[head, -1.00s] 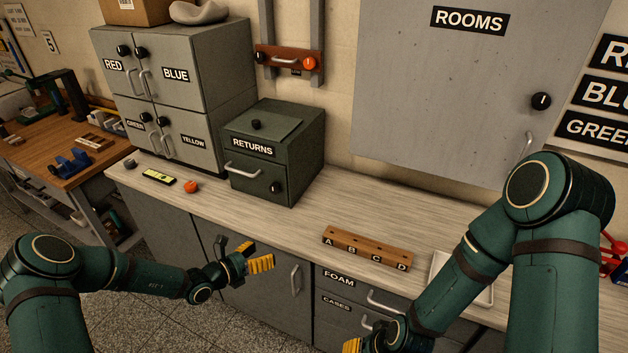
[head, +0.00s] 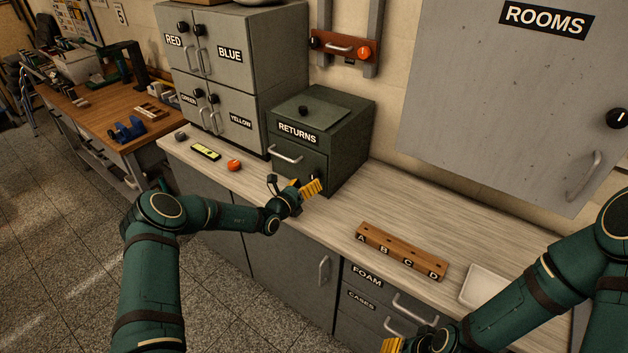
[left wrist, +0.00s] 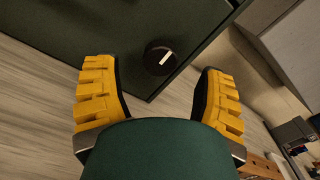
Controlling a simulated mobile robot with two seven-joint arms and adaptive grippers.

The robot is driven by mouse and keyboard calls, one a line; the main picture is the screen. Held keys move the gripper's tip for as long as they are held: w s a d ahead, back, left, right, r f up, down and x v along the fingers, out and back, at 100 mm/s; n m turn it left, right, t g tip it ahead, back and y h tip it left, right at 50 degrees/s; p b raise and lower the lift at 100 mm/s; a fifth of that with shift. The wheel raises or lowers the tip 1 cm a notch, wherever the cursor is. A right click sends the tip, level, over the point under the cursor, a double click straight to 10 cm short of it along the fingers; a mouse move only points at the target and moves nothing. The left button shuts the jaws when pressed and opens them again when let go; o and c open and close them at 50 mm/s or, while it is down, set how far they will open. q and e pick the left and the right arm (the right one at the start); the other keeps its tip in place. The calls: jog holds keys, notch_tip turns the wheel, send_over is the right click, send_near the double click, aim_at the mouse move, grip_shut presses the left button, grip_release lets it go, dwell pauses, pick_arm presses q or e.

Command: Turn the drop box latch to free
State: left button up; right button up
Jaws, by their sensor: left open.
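The dark green drop box (head: 350,150), labelled RETURNS, stands on the counter with a handle on its front. Its latch, a round black knob (left wrist: 153,58) with a white pointer line, is at the lower right of the front; the line lies diagonally in the left wrist view. My left gripper (head: 305,187) is open in front of the box, its yellow fingers on either side of the knob in the left wrist view (left wrist: 160,100), apart from it. In the head view the gripper partly hides the knob. My right gripper (head: 392,345) is cut off at the bottom edge.
A red-orange round object (head: 234,165) and a yellow-green item (head: 206,152) lie on the counter left of the box. A wooden rack (head: 400,252) marked A to D and a white tray (head: 486,288) are to the right. Grey cabinets (head: 235,75) stand behind on the left.

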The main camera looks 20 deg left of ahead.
aim_at(312, 179)
pick_arm(q)
jog(key=shift+x, duration=1.95)
jog(key=shift+s, duration=0.1)
jog(key=c, duration=1.2)
